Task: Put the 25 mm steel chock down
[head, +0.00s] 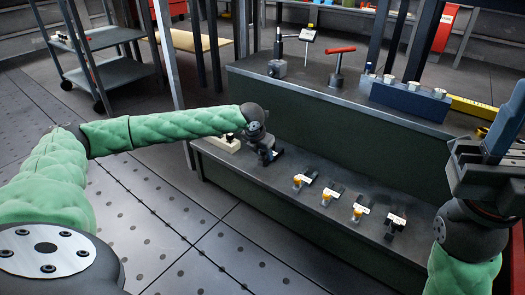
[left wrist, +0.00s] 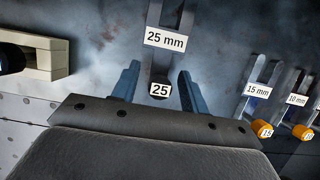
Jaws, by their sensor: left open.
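The 25 mm steel chock (left wrist: 160,75) is a dark piece with a white "25" tag on its near end. It sits between the two blue fingers of my left gripper (left wrist: 157,85), with a gap on each side. A white "25 mm" label (left wrist: 166,39) shows just beyond the tag. My left gripper is open, low over the bench's lower shelf (head: 290,215) in the head view (head: 270,156), where it mostly hides the chock. My right gripper (head: 492,150) is at the right edge of the head view, well away from the chock; its jaw gap is not clear.
Several other labelled pieces (head: 330,193), some with orange ends, stand in a row to the right on the shelf. A cream block (left wrist: 40,55) is to the left. The raised bench top (head: 340,90) behind carries a red-handled tool (head: 338,65) and a blue block (head: 405,97).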

